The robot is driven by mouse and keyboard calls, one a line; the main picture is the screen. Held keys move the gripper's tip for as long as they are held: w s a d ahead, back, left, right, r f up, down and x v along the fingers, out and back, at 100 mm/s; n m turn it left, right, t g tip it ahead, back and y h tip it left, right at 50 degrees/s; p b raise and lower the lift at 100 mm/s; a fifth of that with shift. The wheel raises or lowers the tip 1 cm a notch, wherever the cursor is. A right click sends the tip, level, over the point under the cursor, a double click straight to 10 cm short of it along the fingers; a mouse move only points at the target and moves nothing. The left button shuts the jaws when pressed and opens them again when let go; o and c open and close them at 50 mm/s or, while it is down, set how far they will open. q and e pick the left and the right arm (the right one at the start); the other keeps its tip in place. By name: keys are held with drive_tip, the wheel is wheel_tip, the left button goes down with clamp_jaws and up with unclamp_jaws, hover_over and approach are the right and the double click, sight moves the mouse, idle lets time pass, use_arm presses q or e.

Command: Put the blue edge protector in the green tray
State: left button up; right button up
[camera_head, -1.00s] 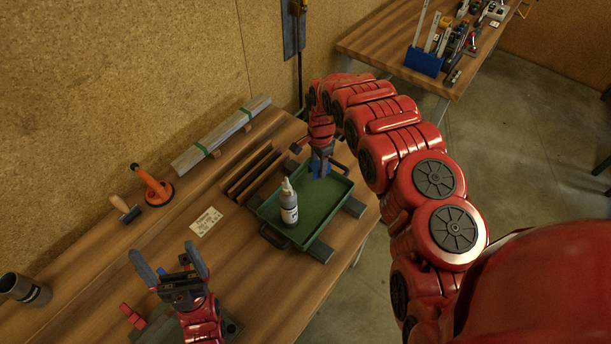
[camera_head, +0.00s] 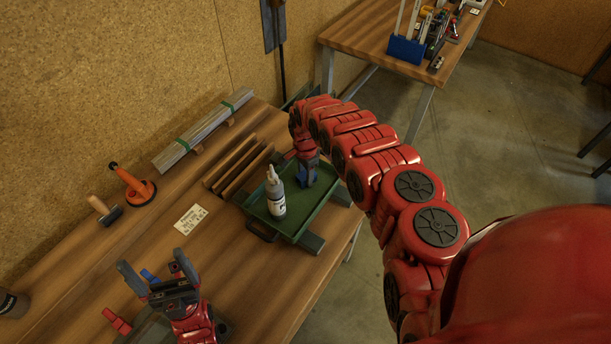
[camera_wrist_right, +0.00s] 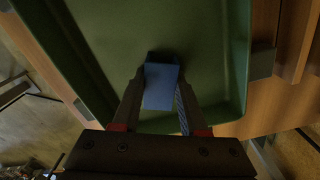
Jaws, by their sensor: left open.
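The green tray (camera_head: 318,209) lies on the workbench, with a grey bottle standing in it. The blue edge protector (camera_wrist_right: 161,86) is between the fingers of my right gripper (camera_wrist_right: 160,98), low over the tray floor. The fingers appear to press on its two sides. In the head view the edge protector (camera_head: 302,173) is partly hidden by the right gripper (camera_head: 306,180). I cannot tell whether it touches the tray floor. My left gripper (camera_head: 153,268) is open and empty above the near left part of the bench.
The bottle (camera_head: 275,194) stands close to my right gripper. A small blue thing (camera_head: 148,275) shows behind my left gripper.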

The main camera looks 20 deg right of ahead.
drive_tip(key=o, duration=0.4)
drive_tip(key=shift+o, duration=0.2)
